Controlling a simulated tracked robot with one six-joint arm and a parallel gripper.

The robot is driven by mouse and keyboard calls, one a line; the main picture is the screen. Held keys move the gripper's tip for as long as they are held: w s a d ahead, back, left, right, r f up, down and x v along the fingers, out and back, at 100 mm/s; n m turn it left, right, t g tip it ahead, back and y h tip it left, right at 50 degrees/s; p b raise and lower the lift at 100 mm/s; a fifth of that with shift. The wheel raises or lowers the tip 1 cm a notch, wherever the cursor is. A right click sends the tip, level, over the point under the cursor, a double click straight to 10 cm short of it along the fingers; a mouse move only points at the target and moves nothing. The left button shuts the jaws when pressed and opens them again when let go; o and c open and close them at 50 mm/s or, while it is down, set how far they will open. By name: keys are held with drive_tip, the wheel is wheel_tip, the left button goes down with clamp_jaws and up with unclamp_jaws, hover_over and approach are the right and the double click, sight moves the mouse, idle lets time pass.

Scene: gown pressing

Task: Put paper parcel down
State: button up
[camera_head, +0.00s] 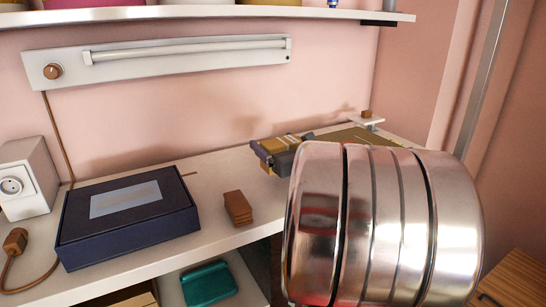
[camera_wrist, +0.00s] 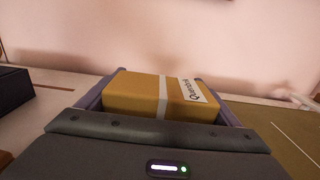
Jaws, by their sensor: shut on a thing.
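The paper parcel (camera_wrist: 145,95) is a tan-yellow box with a white band and a printed label, seen in the wrist view between my gripper's two fingers. My gripper (camera_wrist: 160,90) is shut on it. In the head view my gripper (camera_head: 280,150) is small, above the back right of the white counter, with part of the parcel (camera_head: 292,141) showing. My metal arm hides much of the area around it. I cannot tell whether the parcel touches the counter.
A dark blue box (camera_head: 125,213) with a pale label lies on the counter (camera_head: 215,166) at the left. A small brown block (camera_head: 238,207) stands right of it. A white socket box (camera_head: 27,178) is at far left. An olive mat (camera_head: 362,136) lies at the back right.

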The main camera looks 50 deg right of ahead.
drive_tip(key=shift+f, duration=1.8)
drive_tip(key=o, duration=1.1)
drive_tip(key=shift+f, duration=0.1)
drive_tip(key=v, duration=1.2)
